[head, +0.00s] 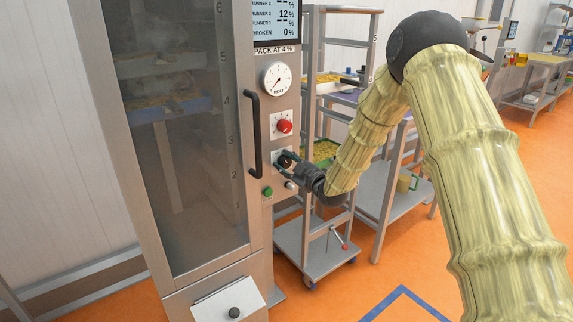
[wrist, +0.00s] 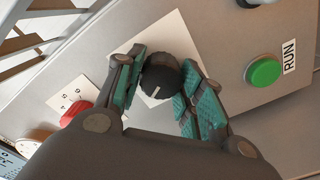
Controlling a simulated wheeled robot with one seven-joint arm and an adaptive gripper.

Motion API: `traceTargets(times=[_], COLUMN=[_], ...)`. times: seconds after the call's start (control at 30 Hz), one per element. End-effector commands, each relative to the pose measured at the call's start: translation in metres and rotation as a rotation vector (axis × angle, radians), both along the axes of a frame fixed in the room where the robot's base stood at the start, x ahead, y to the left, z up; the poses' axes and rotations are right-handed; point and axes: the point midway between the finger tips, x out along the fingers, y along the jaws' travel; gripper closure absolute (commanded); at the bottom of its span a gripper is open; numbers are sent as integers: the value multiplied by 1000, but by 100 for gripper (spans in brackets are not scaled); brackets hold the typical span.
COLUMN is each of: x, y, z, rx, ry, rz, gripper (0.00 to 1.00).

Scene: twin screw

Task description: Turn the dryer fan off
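The dryer (head: 268,150) is a tall steel cabinet with a control strip beside its glass door. A round black knob (wrist: 160,80) with a white pointer line sits on a white plate (wrist: 172,35); it also shows in the head view (head: 284,160), partly covered by the fingers. The plate's lettering is not readable. My gripper (wrist: 163,72) has its teal-padded fingers on either side of this knob, and they appear to press on it. In the head view my gripper (head: 287,161) reaches the strip from the right.
A red knob (head: 285,126) is above, also in the wrist view (wrist: 75,112). The dryer's black door handle (head: 254,135) stands left of my fingers. A wheeled rack (head: 318,250) stands close behind.

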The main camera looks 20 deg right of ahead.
Motion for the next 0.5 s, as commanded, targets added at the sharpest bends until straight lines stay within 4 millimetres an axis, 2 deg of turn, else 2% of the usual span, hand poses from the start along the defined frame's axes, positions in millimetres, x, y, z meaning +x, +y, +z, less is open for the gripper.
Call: traceTargets(times=[0.03, 0.1, 0.5], x=[0, 0, -4], y=[-1, 0, -1], z=[0, 0, 0], rx=[0, 0, 1], ry=[1, 0, 1], rz=[-1, 0, 1], gripper=[51, 42, 42])
